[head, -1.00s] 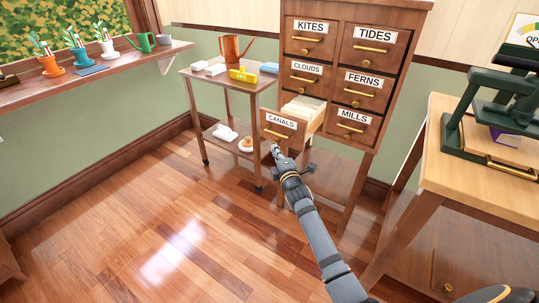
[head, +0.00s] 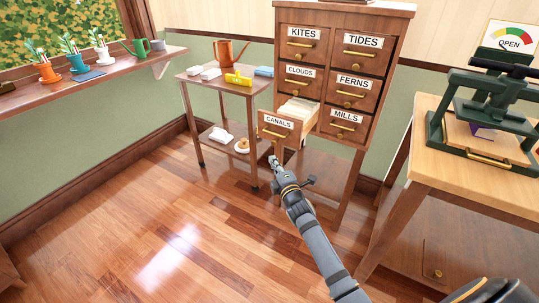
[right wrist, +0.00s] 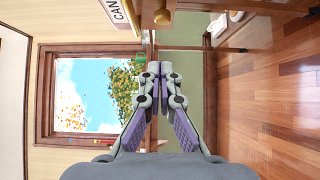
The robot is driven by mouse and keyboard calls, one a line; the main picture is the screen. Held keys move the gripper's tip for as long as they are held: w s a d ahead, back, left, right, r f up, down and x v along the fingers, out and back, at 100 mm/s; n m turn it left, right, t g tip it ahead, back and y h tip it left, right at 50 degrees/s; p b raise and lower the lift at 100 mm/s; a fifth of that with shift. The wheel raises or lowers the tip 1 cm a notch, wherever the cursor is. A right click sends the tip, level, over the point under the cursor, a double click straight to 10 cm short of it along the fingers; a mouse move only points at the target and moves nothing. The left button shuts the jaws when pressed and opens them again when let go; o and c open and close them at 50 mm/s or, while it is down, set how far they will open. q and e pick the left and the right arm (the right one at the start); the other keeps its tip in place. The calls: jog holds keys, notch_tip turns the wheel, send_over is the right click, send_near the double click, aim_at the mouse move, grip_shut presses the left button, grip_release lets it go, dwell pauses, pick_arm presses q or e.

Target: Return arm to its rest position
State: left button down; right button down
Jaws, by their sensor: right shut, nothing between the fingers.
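My right gripper (head: 274,160) reaches up from the lower right in the head view, just below the CANALS drawer (head: 277,131). That drawer stands pulled out of the wooden cabinet (head: 345,12), with pale cards (head: 299,108) inside. In the right wrist view the fingers of my right gripper (right wrist: 161,72) are together and empty. The drawer's label (right wrist: 116,10) and a brass knob (right wrist: 163,17) show just beyond the fingertips, apart from them. My left gripper is not in view.
A workbench (head: 440,165) with a green press (head: 490,115) stands at the right. The floor (head: 150,230) at the left front is clear.

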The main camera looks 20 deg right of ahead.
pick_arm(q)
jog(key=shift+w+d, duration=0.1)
pick_arm(e)
jog(key=s, duration=0.5)
jog(key=shift+s+f, duration=0.1)
